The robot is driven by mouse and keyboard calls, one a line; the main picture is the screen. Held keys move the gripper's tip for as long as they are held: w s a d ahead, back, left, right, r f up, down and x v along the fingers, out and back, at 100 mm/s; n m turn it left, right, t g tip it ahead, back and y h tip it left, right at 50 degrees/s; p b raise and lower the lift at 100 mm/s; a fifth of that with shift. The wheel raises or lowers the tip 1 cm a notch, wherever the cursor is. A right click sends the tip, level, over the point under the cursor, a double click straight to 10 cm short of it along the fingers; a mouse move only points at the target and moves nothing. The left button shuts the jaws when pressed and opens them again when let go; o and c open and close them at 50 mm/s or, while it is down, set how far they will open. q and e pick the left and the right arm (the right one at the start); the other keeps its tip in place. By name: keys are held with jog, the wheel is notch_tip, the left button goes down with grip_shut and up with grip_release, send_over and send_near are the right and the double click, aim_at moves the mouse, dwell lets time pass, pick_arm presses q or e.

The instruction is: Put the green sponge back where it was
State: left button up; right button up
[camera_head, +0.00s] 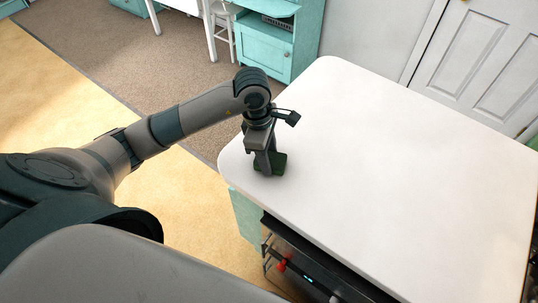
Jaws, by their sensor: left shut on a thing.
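The green sponge (280,168) is dark green and sits at the left end of the white counter (390,165), near its rounded left edge. My left gripper (268,166) points down over it and is shut on it. The gripper hides part of the sponge. The sponge is at or very near the counter surface; I cannot tell whether it touches. My right gripper is not in view.
The rest of the white counter is bare. A dark oven-like appliance (325,270) with a red item (281,266) is below the front edge. A teal cabinet (265,48) and white stool (222,30) stand behind. A white door (485,60) is at the back right.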

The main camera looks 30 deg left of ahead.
pick_arm(q)
jog(key=shift+f, duration=0.2)
jog(key=o, duration=1)
jog(key=shift+r, duration=0.15)
jog(key=shift+r, duration=0.35)
jog(key=shift+s+a+r+b, duration=0.1)
jog(key=shift+a+r+b, duration=0.4)
jog(key=shift+r, duration=1.4)
jog(key=shift+s+a+r+b, duration=0.1)
jog(key=shift+r+b, duration=0.75)
jog(key=shift+r, duration=1)
jog(key=shift+a+r+b, duration=0.3)
jog(key=shift+r+b, duration=0.4)
jog(key=shift+r, duration=1.2)
